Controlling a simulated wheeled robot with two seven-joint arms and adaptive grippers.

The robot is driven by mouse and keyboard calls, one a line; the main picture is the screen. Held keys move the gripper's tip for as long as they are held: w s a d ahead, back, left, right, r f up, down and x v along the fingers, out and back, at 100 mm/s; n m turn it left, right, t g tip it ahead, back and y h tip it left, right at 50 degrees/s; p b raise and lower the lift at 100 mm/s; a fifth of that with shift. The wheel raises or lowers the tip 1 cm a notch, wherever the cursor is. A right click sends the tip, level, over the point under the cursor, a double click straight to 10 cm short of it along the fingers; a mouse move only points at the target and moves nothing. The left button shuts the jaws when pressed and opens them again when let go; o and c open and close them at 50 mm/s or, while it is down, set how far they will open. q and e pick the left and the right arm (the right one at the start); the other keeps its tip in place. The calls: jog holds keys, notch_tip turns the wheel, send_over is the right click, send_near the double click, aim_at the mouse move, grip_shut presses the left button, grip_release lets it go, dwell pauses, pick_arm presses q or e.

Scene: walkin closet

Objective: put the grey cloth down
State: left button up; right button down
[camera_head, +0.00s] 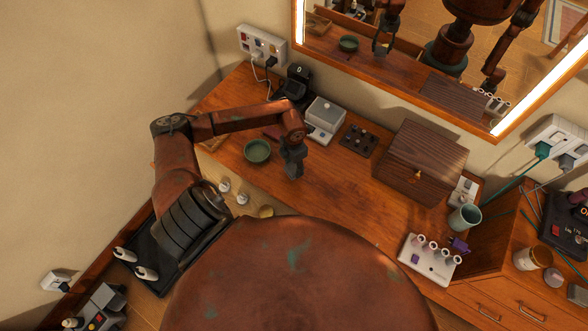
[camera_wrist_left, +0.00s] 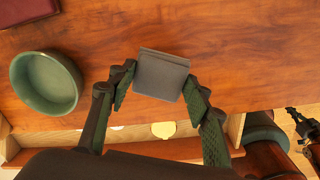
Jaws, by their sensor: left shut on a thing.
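The grey cloth (camera_wrist_left: 161,75) is a small, flat, folded square in the left wrist view. My left gripper (camera_wrist_left: 157,92) is shut on it, with a finger at each side edge. In the head view my left gripper (camera_head: 292,168) points down over the wooden counter (camera_head: 330,195), to the right of the green bowl (camera_head: 257,151). The cloth is hard to tell from the dark fingers there. I cannot tell whether the cloth touches the counter. My right gripper does not show directly.
The green bowl also shows in the left wrist view (camera_wrist_left: 46,82). A grey-white box (camera_head: 325,115), a dark tray (camera_head: 358,140) and a wooden chest (camera_head: 422,163) stand along the back. A white holder (camera_head: 428,260) stands at the right. Bare counter lies around the gripper.

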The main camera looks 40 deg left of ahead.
aim_at(294, 167)
pick_arm(q)
notch_tip(294, 167, down, 3)
jog(key=shift+w+f+p, duration=0.1)
jog(key=shift+w+p, duration=0.05)
jog(key=shift+p, duration=0.15)
jog(key=shift+f, duration=0.1)
jog(key=shift+f, duration=0.1)
jog(key=o, duration=0.6)
jog(key=shift+f, duration=0.1)
jog(key=o, duration=0.4)
